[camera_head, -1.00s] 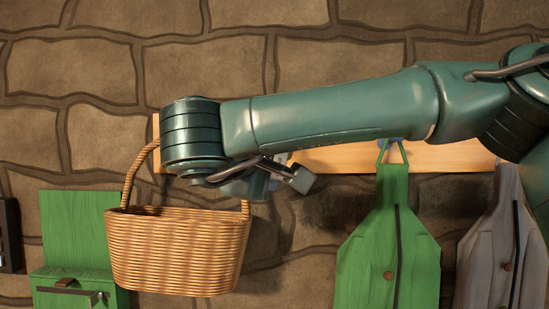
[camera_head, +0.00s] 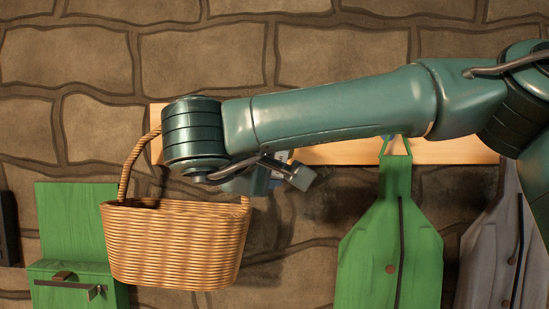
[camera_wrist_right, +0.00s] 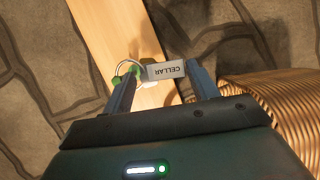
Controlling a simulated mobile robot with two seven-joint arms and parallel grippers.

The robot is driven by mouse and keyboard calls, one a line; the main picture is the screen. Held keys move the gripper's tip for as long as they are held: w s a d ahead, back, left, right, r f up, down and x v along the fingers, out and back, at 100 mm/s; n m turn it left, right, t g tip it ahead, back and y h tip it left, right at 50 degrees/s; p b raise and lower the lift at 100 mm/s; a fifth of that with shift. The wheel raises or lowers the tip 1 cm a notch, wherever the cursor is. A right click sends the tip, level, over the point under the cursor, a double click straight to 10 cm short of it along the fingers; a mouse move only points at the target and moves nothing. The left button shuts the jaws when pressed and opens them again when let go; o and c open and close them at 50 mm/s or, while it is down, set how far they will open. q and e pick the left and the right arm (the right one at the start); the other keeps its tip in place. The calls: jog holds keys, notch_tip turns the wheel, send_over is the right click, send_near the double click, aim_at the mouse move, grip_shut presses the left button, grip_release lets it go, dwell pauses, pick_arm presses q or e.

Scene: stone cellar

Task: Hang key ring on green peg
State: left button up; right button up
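The key ring shows in the right wrist view as a thin metal ring with a grey tag (camera_wrist_right: 165,71) lettered CELLAR. My right gripper (camera_wrist_right: 162,76) has the tag between its fingertips and appears shut on it. Green pieces that look like the green peg (camera_wrist_right: 134,69) show at the metal ring, in front of the wooden rail (camera_wrist_right: 115,35). I cannot tell whether the ring is around the peg or only in front of it. In the head view my right wrist (camera_head: 195,140) hides the peg and most of the gripper. My left gripper is out of view.
A wicker basket (camera_head: 175,245) hangs close below my right wrist. A green apron (camera_head: 390,250) and a grey apron (camera_head: 490,255) hang farther right. A green wall box (camera_head: 75,270) is at the lower left. A stone wall stands behind.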

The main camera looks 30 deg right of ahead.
jog(key=o, duration=0.4)
jog(key=shift+r, duration=0.1)
jog(key=shift+r, duration=0.15)
dwell(0.3)
jog(key=shift+s+a+f, duration=0.15)
jog(key=shift+f, duration=0.05)
jog(key=shift+s+a+f, duration=0.1)
jog(key=shift+s+a, duration=0.15)
jog(key=shift+s, duration=0.25)
jog(key=shift+s+a+f, duration=0.1)
jog(key=shift+s+a, duration=0.1)
jog(key=shift+s, duration=0.3)
jog(key=shift+s+a+f, duration=0.2)
jog(key=shift+s+a, duration=0.05)
jog(key=shift+s, duration=0.3)
jog(key=shift+s+a+f, duration=0.15)
jog(key=shift+s+a, duration=0.1)
jog(key=shift+s, duration=0.25)
